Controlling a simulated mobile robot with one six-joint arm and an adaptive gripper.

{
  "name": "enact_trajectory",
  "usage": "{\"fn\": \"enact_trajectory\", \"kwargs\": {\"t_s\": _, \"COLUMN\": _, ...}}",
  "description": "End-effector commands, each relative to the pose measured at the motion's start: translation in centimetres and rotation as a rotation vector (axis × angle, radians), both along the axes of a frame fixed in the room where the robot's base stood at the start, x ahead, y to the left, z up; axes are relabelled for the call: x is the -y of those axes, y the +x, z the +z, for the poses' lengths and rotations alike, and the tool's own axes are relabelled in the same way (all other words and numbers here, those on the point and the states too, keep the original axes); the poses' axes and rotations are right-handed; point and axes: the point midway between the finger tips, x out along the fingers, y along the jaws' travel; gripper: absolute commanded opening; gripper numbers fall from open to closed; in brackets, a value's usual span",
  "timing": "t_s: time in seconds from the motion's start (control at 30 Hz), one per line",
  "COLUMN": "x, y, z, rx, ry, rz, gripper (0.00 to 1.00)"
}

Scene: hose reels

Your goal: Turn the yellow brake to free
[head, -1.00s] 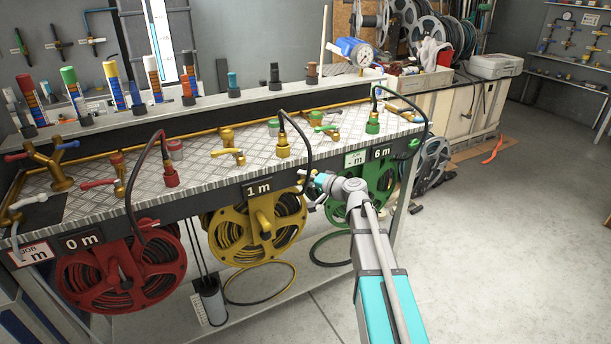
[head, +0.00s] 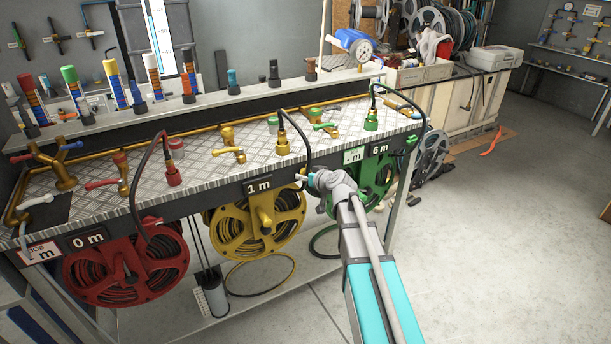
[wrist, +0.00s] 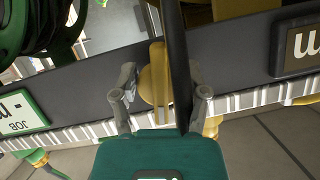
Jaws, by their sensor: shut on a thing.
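The yellow brake (wrist: 157,72) shows in the wrist view as a narrow upright bar with a round yellow knob, on the dark front panel of the bench. The exact contact is hard to see. A black hose (wrist: 179,60) runs close beside the brake. In the head view my gripper (head: 312,180) is at the panel, right of the yellow reel (head: 257,222) and its "1 m" sign (head: 258,186). There the brake is mostly hidden by my gripper.
The green reel (head: 376,187) is just right of my wrist, and the red reel (head: 127,262) is far left. Valves and hoses stand on the checkered bench top (head: 205,158). A black hose (head: 307,135) arches down near my gripper.

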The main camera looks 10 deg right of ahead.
Motion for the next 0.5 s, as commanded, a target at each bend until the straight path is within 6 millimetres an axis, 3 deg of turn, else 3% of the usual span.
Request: {"fn": "enact_trajectory", "kwargs": {"t_s": 0.5, "x": 0.09, "y": 0.03, "z": 0.01, "rx": 0.066, "ry": -0.211, "rz": 0.001, "gripper": 0.1}}
